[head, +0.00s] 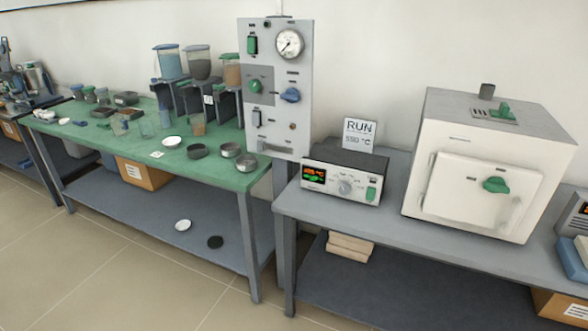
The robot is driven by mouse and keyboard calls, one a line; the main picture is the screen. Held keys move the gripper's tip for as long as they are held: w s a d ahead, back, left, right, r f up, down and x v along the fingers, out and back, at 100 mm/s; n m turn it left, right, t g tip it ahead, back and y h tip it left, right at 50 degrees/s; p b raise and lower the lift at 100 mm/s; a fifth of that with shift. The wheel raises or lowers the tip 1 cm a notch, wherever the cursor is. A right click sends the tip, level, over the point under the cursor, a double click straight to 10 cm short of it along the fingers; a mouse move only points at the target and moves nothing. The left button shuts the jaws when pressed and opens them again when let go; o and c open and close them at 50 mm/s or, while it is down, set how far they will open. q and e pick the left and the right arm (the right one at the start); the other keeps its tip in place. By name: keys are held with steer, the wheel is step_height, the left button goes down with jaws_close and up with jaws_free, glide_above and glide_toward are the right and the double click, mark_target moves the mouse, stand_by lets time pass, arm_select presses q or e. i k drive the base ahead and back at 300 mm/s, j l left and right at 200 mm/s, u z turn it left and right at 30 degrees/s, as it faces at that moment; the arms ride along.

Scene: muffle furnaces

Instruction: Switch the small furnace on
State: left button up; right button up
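One furnace (445,130), a white box with a grey top, stands on the grey bench at the right. Its door (465,187) looks shut and carries a green handle (496,185). To its left is a controller box (325,182) with a lit display (315,174), a grey knob (344,188) and a green switch (371,194). A sign (359,134) behind it reads RUN and what looks like 550 °C. The switch's position is too small to tell. Neither of my grippers is in view.
A tall grey panel (300,75) with a gauge, knobs and switches stands left of the controller. The green-topped table (235,176) at the left holds jars and dishes. Bare bench top (390,225) lies in front of the controller. A blue object (574,262) sits at the right edge.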

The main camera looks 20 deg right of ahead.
mark_target(371, 191)
steer(key=z, duration=1.35)
